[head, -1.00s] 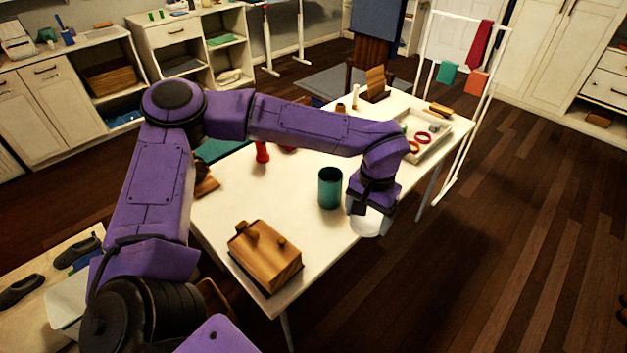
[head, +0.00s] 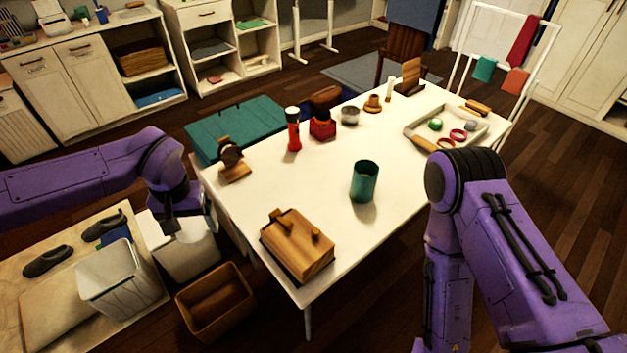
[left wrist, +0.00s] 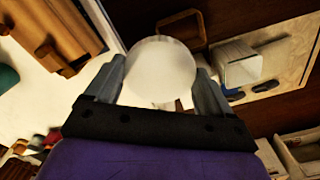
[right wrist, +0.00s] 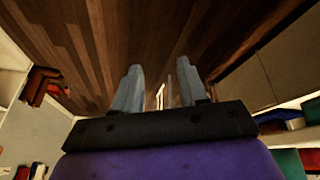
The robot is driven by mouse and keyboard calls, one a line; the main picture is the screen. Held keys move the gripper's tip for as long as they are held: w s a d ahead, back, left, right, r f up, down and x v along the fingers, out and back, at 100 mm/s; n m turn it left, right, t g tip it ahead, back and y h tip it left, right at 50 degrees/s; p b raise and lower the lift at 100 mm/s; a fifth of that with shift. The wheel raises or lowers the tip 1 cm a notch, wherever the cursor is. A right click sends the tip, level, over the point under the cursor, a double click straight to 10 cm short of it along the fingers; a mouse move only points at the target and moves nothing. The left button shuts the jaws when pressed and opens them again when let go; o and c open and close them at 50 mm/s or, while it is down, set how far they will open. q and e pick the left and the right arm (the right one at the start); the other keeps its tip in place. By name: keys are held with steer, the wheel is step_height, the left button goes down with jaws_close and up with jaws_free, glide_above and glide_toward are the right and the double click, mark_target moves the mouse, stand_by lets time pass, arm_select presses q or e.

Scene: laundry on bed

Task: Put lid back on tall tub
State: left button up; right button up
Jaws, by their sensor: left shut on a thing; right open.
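A tall teal tub (head: 364,184) stands upright on the white table, its round top open. My left gripper (head: 182,226) is off the table's left side, above a white bin, well apart from the tub. In the left wrist view its fingers are shut on a round white lid (left wrist: 160,75), which faces the camera. In the head view this lid is hard to make out against the white bin. My right gripper (right wrist: 158,78) is open and empty in the right wrist view, with wooden floor beyond it. It is hidden in the head view.
A wooden box with a handle (head: 298,246) sits at the table's near corner. A red flashlight (head: 293,130), a watch stand (head: 232,160) and a tray (head: 465,130) are farther back. White bins (head: 118,280) and a brown bin (head: 213,305) stand left. The table around the tub is clear.

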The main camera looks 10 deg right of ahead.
arm_select(q)
steer(key=shift+s+a, duration=0.15)
steer(key=shift+a, duration=0.25)
steer(key=shift+d, duration=0.1)
